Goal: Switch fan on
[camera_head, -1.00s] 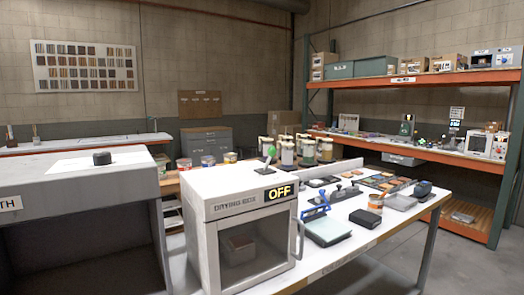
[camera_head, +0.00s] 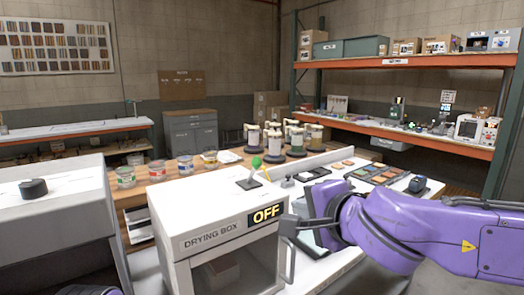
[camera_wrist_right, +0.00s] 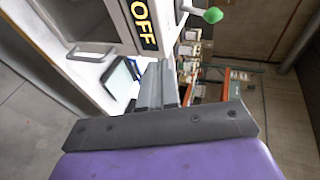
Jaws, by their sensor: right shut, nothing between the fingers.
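The white drying box (camera_head: 205,215) stands on the table's near end, and its display (camera_head: 265,214) reads OFF. A lever with a green knob (camera_head: 256,162) rises from the box top. In the right wrist view the green knob (camera_wrist_right: 213,15) is at the top, right of the OFF display (camera_wrist_right: 143,25), beyond the fingertips. My right gripper (camera_head: 287,228) is shut and empty, in front of the box's right edge near the door handle (camera_head: 291,262). It looks apart from the lever. The right wrist view shows its fingers (camera_wrist_right: 158,82) together. My left gripper is out of view.
The table behind the box holds jars (camera_head: 296,142), trays (camera_head: 376,174) and a dark device (camera_head: 417,185). A grey cabinet with a black knob (camera_head: 33,188) stands at the left. Paint cans (camera_head: 157,170) stand behind the box. Space above the box is clear.

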